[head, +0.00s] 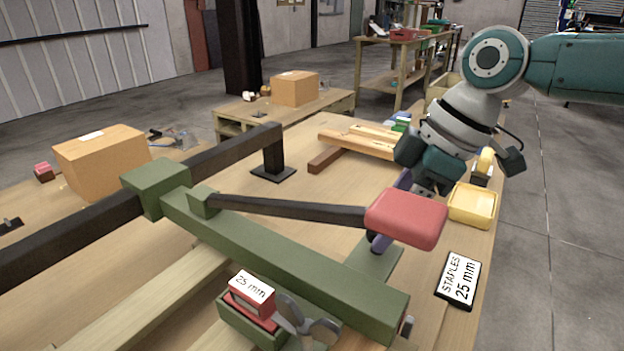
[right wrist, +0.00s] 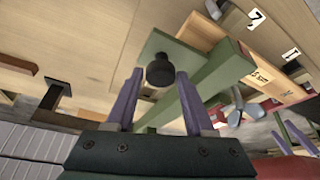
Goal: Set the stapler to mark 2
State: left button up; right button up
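The green stapler (head: 290,255) lies across the bench, with a black lever ending in a red handle (head: 405,217). In the right wrist view a round black knob (right wrist: 160,70) sits on its green plate (right wrist: 152,47). My right gripper (right wrist: 158,98) is open; its two purple fingers stand either side of the knob, with gaps showing. In the head view this gripper (head: 385,215) is mostly hidden behind the red handle. White tags reading 2 (right wrist: 257,18) and 1 (right wrist: 290,53) show on the wood.
A "STAPLES 25 mm" card (head: 459,280) lies at the bench's right edge, near a yellow bin (head: 472,205). A red block marked 25 mm (head: 251,291) sits in a green holder in front. Wooden bars (head: 365,138) and a cardboard box (head: 102,160) lie farther back.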

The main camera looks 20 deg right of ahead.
jog(key=o, duration=0.3)
jog(key=v, duration=1)
jog(key=shift+p, duration=0.4)
